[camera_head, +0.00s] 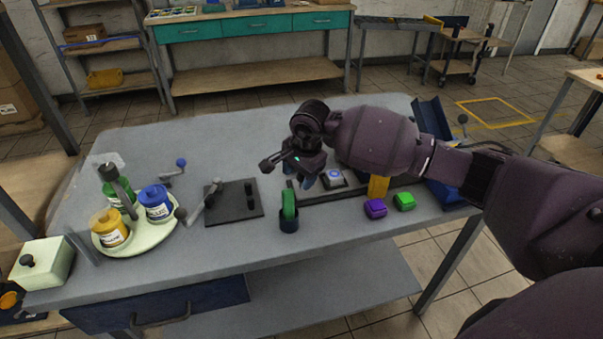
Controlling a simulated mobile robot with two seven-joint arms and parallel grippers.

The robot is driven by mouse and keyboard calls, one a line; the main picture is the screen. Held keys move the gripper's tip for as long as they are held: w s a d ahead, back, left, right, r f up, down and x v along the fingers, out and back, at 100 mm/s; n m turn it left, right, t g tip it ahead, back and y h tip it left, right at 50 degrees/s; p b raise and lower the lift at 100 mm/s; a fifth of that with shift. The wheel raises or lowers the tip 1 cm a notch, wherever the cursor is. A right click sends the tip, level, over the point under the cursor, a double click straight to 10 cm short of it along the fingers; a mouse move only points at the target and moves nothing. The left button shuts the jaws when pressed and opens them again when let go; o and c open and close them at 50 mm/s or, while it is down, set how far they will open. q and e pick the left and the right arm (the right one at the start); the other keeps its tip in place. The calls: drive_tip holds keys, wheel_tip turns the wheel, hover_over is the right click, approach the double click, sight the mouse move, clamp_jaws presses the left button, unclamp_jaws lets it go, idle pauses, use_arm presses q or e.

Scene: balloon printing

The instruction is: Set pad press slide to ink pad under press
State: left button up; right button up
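My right gripper (308,178) hangs over the middle of the table, fingers pointing down. Its fingertips are small and dark, so I cannot tell whether they are open or shut. Just right of it is a pale block with a blue round top (334,176), apparently on the slide. A dark rail (325,194) runs left to right in front of the gripper. A yellow upright part (378,187), perhaps of the pad press, stands toward the rail's right side. My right forearm hides much of the area behind it. My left gripper is not in view.
A black plate (220,211) with posts and a round tray (164,229) of ink jars are left. The front-middle table (235,252) is clear.

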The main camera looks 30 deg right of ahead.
drive_tip(key=shift+d, duration=0.15)
use_arm(q)
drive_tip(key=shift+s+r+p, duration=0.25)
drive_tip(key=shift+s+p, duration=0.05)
drive_tip(key=shift+p, duration=0.3)
use_arm(e)
wheel_tip(320, 180, up, 11)
drive_tip(key=s, duration=0.2)
drive_tip(key=shift+d+f, duration=0.15)
drive_tip(key=shift+d, duration=0.2)
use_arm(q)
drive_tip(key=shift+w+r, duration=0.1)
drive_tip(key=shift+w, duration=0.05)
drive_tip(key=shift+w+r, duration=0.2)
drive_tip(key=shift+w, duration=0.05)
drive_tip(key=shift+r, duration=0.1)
use_arm(e)
drive_tip(key=shift+f, duration=0.1)
